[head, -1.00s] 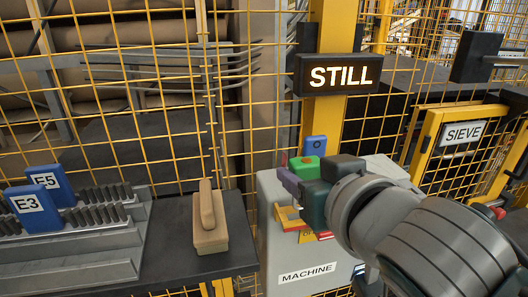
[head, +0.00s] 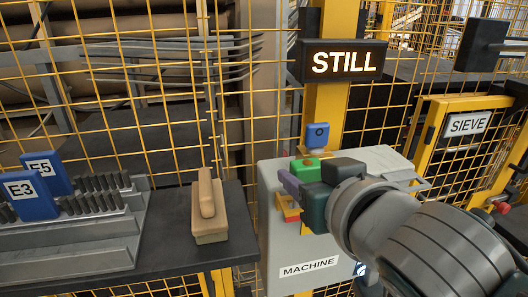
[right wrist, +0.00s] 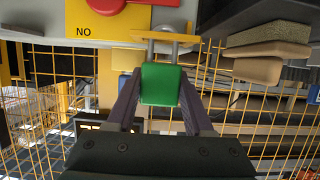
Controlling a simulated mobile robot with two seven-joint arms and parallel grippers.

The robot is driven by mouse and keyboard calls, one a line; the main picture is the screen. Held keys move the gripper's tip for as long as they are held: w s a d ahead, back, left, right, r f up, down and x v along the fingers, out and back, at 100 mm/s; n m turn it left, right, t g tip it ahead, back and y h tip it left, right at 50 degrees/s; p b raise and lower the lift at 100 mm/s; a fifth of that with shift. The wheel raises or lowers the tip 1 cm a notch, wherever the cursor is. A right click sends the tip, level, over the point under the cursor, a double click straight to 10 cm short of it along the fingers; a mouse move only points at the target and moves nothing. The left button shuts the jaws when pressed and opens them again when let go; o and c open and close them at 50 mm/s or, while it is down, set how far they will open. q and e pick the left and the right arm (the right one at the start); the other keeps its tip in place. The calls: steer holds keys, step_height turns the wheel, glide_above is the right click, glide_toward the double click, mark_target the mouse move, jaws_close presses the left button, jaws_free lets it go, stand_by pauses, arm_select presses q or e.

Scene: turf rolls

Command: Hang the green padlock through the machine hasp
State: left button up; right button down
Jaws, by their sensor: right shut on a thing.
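The green padlock (head: 306,168) is between the fingers of my right gripper (head: 298,176), beside the upper part of the grey machine box (head: 280,245). In the right wrist view the green padlock body (right wrist: 160,84) is gripped from both sides, with its grey shackle pointing up the picture. The shackle meets a yellow plate, apparently the machine hasp (right wrist: 188,40). I cannot tell whether the shackle passes through it. In the head view a yellow and red part (head: 288,208) shows beside the gripper, partly covered. My left gripper is not in view.
A blue tag (head: 317,134) is on the yellow post under the STILL sign (head: 343,61). A tan brush-like block (head: 209,222) lies on the dark shelf at left, near blue E3 (head: 30,197) and E5 tags. Yellow mesh fencing stands behind.

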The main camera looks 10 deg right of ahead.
steer(key=shift+f+b, duration=0.85)
steer(key=shift+f, duration=0.25)
steer(key=shift+c, duration=1)
jaws_free()
steer(key=v, duration=1)
steer(key=s+d+f+n+g, duration=0.1)
steer(key=s+d+f+g, duration=0.3)
steer(key=s, duration=0.5)
steer(key=s+d+f+n+g, duration=0.1)
steer(key=s+f+g, duration=0.5)
steer(key=s+g, duration=0.15)
step_height(320, 180, up, 31)
steer(key=t+p, duration=0.1)
steer(key=p, duration=2.9)
